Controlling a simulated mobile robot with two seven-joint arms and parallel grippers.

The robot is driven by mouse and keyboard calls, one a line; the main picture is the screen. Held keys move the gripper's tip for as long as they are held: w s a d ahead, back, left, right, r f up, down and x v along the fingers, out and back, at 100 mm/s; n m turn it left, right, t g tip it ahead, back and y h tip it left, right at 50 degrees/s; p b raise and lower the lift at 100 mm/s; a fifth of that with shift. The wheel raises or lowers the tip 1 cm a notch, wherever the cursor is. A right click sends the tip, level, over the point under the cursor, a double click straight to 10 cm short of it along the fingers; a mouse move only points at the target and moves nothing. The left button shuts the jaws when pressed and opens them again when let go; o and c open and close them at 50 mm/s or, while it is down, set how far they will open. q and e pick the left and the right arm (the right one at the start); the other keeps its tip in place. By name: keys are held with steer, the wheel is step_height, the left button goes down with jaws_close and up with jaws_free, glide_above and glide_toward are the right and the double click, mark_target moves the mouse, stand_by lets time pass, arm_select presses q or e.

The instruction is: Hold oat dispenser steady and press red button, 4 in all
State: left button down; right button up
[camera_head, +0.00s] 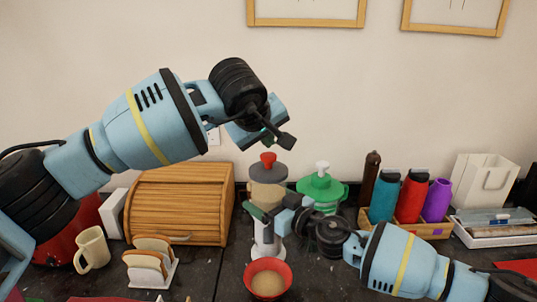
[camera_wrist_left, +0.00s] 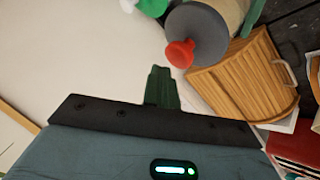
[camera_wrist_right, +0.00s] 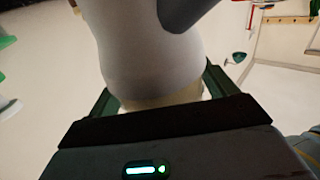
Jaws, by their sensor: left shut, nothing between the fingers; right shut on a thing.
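The oat dispenser (camera_head: 267,190) stands upright on the dark counter, with a grey lid and a red button (camera_head: 268,158) on top. The button also shows in the left wrist view (camera_wrist_left: 180,53). A red bowl (camera_head: 249,276) with oats in it is at the dispenser's foot. My right gripper (camera_head: 262,214) is shut on the dispenser's body, which fills the space between its fingers in the right wrist view (camera_wrist_right: 150,55). My left gripper (camera_head: 284,141) is shut and empty, raised above the button and apart from it.
A green dispenser (camera_head: 322,188) with a white top stands just right. A wooden bread box (camera_head: 180,203), a toast rack (camera_head: 150,264) and a cream mug (camera_head: 92,248) are at the left. A wooden caddy (camera_head: 425,230) with several bottles is at the right.

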mark_target(267, 156)
arm_select(q)
steer(key=shift+r, duration=2.45)
stand_by(0.6)
step_height(267, 156, up, 4)
steer(key=shift+f, duration=0.1)
stand_by(0.3)
steer(key=shift+f, duration=0.1)
steer(key=shift+f, duration=4.25)
steer(key=shift+f, duration=0.2)
steer(key=shift+f, duration=0.25)
